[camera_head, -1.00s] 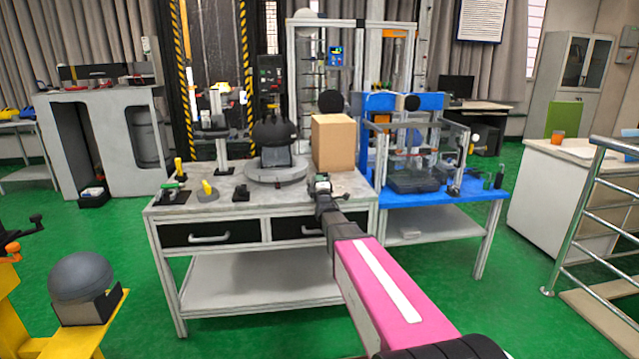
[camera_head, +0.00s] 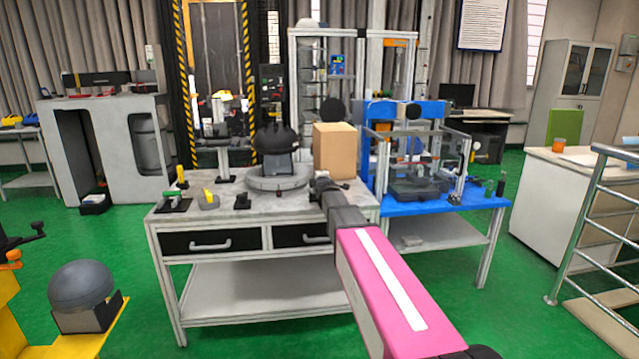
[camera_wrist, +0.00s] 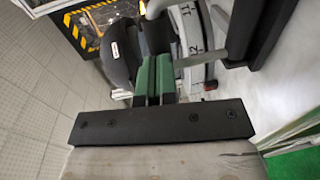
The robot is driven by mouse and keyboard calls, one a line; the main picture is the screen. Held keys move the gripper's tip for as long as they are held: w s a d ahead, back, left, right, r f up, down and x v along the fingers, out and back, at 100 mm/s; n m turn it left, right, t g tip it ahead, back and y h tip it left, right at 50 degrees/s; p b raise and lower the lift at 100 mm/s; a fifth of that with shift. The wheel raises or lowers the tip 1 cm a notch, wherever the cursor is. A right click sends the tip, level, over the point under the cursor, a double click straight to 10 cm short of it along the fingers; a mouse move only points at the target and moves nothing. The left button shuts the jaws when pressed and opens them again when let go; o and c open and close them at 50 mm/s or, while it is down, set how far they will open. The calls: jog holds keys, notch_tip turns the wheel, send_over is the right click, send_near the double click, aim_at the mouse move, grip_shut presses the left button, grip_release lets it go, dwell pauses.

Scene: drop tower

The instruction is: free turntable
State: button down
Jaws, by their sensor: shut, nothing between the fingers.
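The turntable is a round grey base (camera_head: 277,180) on the metal workbench, left of the cardboard box, and it bears a black domed body (camera_head: 274,140). In the wrist view, a curved pale rim with number marks (camera_wrist: 190,35) shows beside dark parts of the same device. My gripper (camera_wrist: 155,78) shows there with its green fingers together and nothing between them. The fingertips are close to the dark parts and the marked rim; I cannot tell whether they touch. In the head view, my arm hides the fingers.
The cardboard box (camera_head: 335,150) stands just right of the turntable. A yellow-and-grey piece (camera_head: 208,198) and other small tools lie at the bench's left. A blue table (camera_head: 440,205) with a framed apparatus adjoins at the right. Green floor is open in front.

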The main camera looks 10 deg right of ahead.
jog(key=w+g, duration=0.2)
jog(key=w+r+g, duration=0.1)
jog(key=w+g, duration=0.1)
jog(key=shift+d, duration=0.1)
jog(key=shift+w+f+g, duration=0.1)
jog(key=shift+w+g, duration=0.25)
jog(key=shift+g, duration=0.05)
jog(key=shift+w+f, duration=0.1)
jog(key=shift+w, duration=0.6)
jog(key=shift+w, duration=0.2)
jog(key=shift+s, duration=0.1)
jog(key=w+r+v, duration=0.1)
jog(key=r+v, duration=0.1)
jog(key=v, duration=1.2)
jog(key=shift+w+r, duration=0.25)
jog(key=shift+r, duration=0.05)
jog(key=shift+f, duration=0.15)
